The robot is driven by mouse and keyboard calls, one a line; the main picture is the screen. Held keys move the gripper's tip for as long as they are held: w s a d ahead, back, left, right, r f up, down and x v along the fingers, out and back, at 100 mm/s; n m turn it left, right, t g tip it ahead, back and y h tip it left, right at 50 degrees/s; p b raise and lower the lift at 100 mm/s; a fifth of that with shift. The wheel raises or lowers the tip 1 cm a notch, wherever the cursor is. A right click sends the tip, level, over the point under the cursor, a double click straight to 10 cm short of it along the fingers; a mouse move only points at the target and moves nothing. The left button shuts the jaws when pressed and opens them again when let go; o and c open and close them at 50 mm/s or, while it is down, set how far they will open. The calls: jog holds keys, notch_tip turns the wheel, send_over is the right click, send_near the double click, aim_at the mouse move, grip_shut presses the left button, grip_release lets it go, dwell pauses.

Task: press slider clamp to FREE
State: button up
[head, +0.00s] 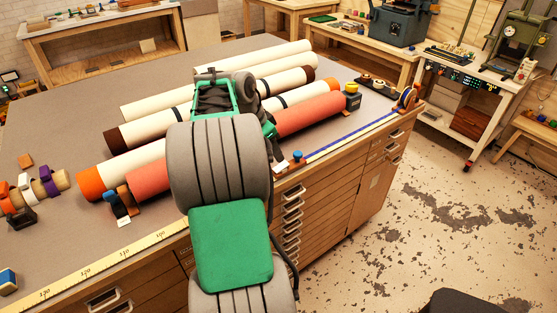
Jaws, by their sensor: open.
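My grey and green arm reaches over the worktable from the bottom middle. Its end, my gripper (268,128), is over the foil rolls, with its fingertips mostly hidden behind my own arm. It is open, with nothing seen held in it. A blue-capped fitting (298,157) with a small white label sits at the table's front edge, just right of my arm, at the near end of a long blue strip (352,136). I cannot tell for sure whether this is the slider clamp, and its FREE marking is not readable.
A blue and black holder (120,203) stands at the front left, near a yellow ruler (125,254).

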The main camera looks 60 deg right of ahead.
aim_at(281, 166)
jog(key=p+x, duration=0.1)
jog(key=x, duration=0.6)
jog(key=shift+f, duration=0.15)
jog(key=shift+c, duration=0.5)
grip_shut()
